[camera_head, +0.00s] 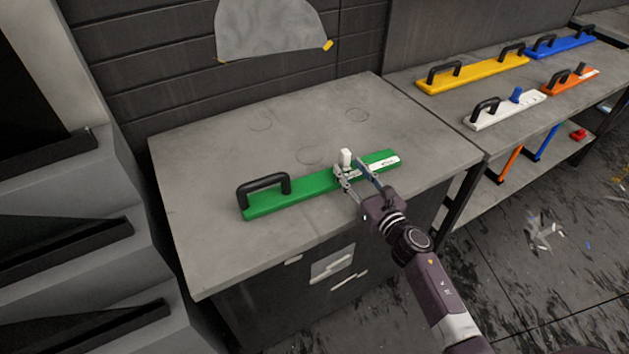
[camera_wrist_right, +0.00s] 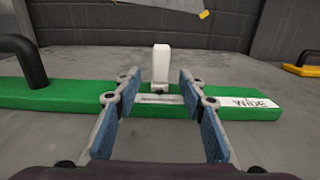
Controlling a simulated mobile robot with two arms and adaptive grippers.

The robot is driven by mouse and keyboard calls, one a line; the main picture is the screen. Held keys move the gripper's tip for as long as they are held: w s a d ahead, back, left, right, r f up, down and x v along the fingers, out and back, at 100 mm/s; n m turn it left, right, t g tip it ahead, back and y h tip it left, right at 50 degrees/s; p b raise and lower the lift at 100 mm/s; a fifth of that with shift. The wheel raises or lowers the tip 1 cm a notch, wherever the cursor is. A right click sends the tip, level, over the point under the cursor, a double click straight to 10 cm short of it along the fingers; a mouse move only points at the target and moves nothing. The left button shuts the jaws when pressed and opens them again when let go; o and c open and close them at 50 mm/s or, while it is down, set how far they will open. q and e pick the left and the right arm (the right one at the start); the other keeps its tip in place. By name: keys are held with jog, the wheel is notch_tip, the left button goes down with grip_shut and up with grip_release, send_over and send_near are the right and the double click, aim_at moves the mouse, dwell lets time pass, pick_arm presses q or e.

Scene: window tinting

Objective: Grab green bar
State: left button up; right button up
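The green bar (camera_head: 315,184) lies flat on the grey cabinet top, with a black handle (camera_head: 264,187) at its left end and a white label at its right end. A small white upright knob (camera_head: 346,158) stands on it, right of the middle. In the right wrist view the bar (camera_wrist_right: 75,95) runs across the picture, and the knob (camera_wrist_right: 161,66) stands between my fingers. My right gripper (camera_head: 356,172) is at the knob. In the right wrist view its blue-padded fingers (camera_wrist_right: 160,108) are spread apart, with gaps on both sides of the knob. My left gripper is out of view.
The grey cabinet top (camera_head: 400,125) has free room behind the bar. A shelf at the right holds a yellow bar (camera_head: 475,74), a white bar (camera_head: 505,110), an orange bar (camera_head: 569,81) and a blue bar (camera_head: 560,47). Dark stepped shapes stand at the left.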

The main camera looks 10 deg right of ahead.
grip_shut()
dwell(0.3)
jog(key=shift+r, duration=0.2)
